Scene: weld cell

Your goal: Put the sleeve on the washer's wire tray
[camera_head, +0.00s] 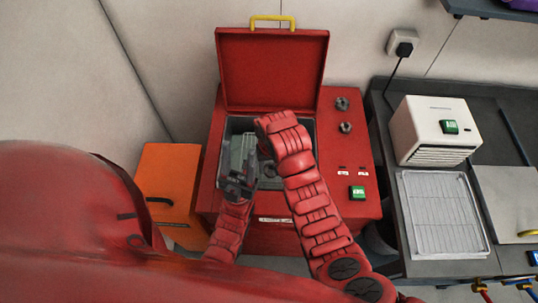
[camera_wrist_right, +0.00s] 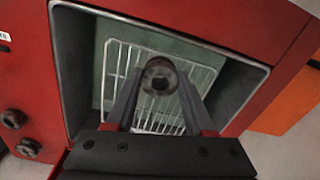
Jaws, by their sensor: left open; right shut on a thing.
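The red washer (camera_head: 330,205) stands with its lid (camera_head: 272,68) raised and its basin open. The white wire tray (camera_wrist_right: 119,65) lies inside the basin in the right wrist view. I cannot tell whether the sleeve touches the wires. In the head view my right forearm and wrist hide much of the basin. My left gripper (camera_head: 242,160) is open at the basin's left side.
Two dark knobs (camera_head: 344,115) and a green button (camera_head: 357,191) are on the washer's right top. An orange box (camera_head: 168,180) stands left of it. On the right bench are a white unit (camera_head: 432,130) and a wire-rack tray (camera_head: 442,215).

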